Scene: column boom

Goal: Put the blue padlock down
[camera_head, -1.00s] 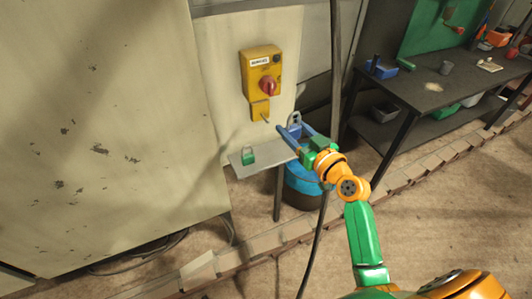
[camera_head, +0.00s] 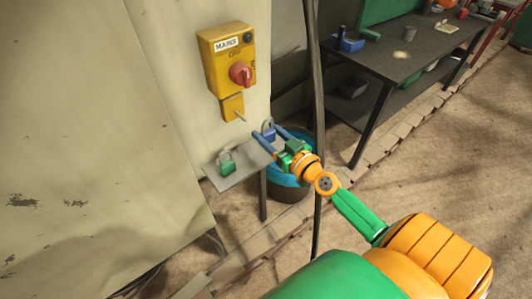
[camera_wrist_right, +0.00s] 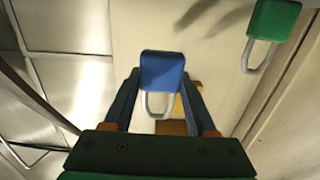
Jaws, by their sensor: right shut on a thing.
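The blue padlock (camera_head: 269,134) is between the fingertips of my right gripper (camera_head: 266,136), its shackle pointing up. In the right wrist view, the blue padlock (camera_wrist_right: 162,70) sits between the two blue fingers of my right gripper (camera_wrist_right: 161,85), which is shut on it. It is by the back right part of a small grey shelf (camera_head: 243,171); I cannot tell whether its underside touches the shelf. My left gripper is not in view.
A green padlock (camera_head: 227,166) stands on the shelf, left of my gripper. A yellow switch box (camera_head: 217,73) with a red knob is on the wall above. A blue bucket (camera_head: 289,172) is below right. A dark workbench (camera_head: 402,72) stands further right.

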